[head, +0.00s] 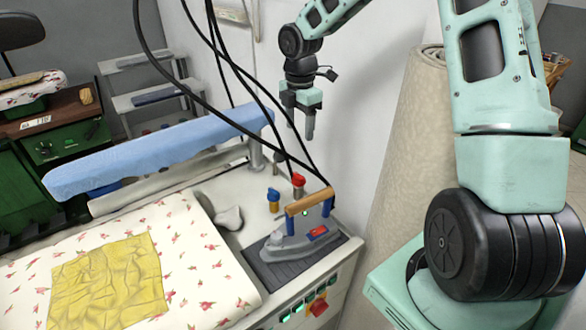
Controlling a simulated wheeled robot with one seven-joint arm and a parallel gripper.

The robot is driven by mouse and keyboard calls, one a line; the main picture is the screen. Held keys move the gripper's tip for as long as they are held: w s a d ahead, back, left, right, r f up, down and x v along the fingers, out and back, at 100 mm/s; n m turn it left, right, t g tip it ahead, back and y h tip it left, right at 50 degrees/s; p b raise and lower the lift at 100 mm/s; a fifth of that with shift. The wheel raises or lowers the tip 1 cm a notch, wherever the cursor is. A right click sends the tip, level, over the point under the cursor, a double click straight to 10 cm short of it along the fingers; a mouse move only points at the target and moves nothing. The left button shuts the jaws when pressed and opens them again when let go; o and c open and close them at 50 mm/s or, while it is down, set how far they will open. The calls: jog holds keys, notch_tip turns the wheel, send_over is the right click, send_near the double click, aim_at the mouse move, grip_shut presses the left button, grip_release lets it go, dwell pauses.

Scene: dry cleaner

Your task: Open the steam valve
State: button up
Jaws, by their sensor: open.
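Two small valves stand at the back of the ironing station: one with a red knob (298,181) and one with a blue knob on a yellowish body (274,198). I cannot tell from the picture which is the steam valve, or how far either is turned. My gripper (301,122) is open and empty, pointing down. It is in the air above the red-knobbed valve, apart from it. The wooden-handled iron in front partly hides the base of the red valve.
The iron (293,244) rests on a dark pad just in front of the valves. Black cables (262,92) hang behind and left of my gripper. A blue padded sleeve board (160,155) extends left. A yellow cloth (108,283) lies on the flowered board. A rolled carpet (405,150) stands right.

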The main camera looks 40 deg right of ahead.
aim_at(299, 175)
notch_tip(299, 175, down, 15)
jog(key=shift+f+p, duration=0.2)
jog(key=shift+p, duration=0.5)
jog(key=c, duration=1)
